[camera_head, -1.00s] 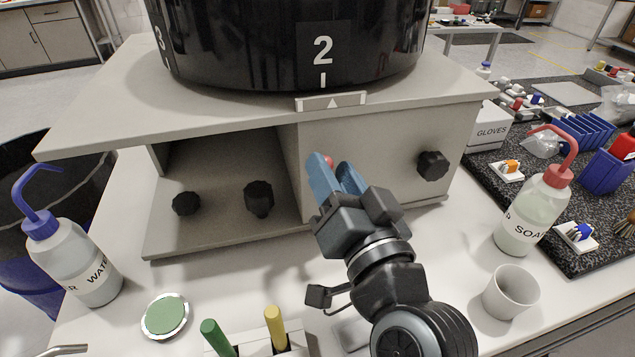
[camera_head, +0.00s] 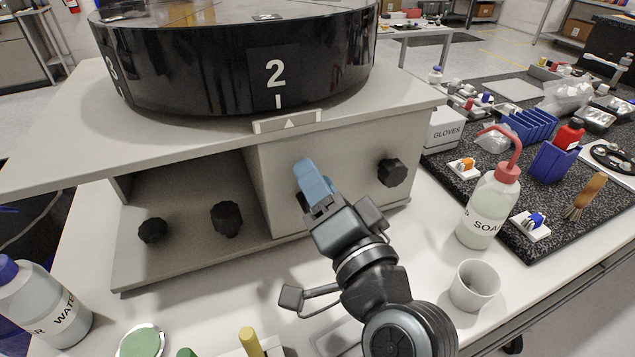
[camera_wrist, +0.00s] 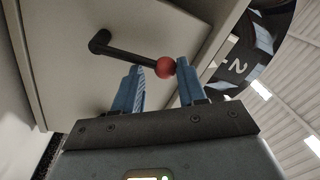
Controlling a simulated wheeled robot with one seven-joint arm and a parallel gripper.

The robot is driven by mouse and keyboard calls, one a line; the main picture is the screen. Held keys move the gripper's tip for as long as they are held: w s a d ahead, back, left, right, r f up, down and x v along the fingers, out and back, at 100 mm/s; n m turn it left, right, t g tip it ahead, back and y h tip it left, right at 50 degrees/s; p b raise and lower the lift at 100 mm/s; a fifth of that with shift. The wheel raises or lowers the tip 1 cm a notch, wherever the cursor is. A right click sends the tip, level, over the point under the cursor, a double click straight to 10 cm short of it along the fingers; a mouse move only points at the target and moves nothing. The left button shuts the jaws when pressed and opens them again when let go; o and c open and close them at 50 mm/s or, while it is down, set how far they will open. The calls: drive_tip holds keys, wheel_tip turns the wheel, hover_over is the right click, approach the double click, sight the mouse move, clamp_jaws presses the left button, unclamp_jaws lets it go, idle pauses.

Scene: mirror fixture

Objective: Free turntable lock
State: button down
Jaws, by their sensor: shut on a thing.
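The black turntable (camera_head: 190,75) sits on the grey housing, its "2" and white tick just above the triangle marker plate (camera_head: 287,122). The wrist view shows a dark lever (camera_wrist: 128,53) with a red ball end (camera_wrist: 165,68) on the grey panel; the turntable's "2" also shows there (camera_wrist: 238,67). My gripper (camera_head: 308,170), with blue fingers, is at the front panel below the marker. In the wrist view its fingers (camera_wrist: 159,75) are on either side of the red ball, shut on it. In the head view the lever and ball are hidden behind the fingers.
A soap bottle (camera_head: 489,208) and a grey cup (camera_head: 474,286) stand to the right, a water bottle (camera_head: 42,310) at the left. A green-topped disc (camera_head: 141,343) lies in front.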

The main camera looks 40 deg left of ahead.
drive_tip(key=shift+s+a+f, duration=0.2)
drive_tip(key=shift+s+f, duration=0.1)
drive_tip(key=shift+f, duration=0.15)
drive_tip(key=c, duration=1)
unclamp_jaws()
drive_tip(key=o, duration=0.4)
drive_tip(key=shift+w+r, duration=0.1)
drive_tip(key=shift+c, duration=0.2)
drive_tip(key=shift+d+r, duration=0.1)
drive_tip(key=shift+r, duration=0.05)
drive_tip(key=b+v, duration=0.2)
drive_tip(key=v, duration=0.5)
drive_tip(key=shift+d, duration=0.35)
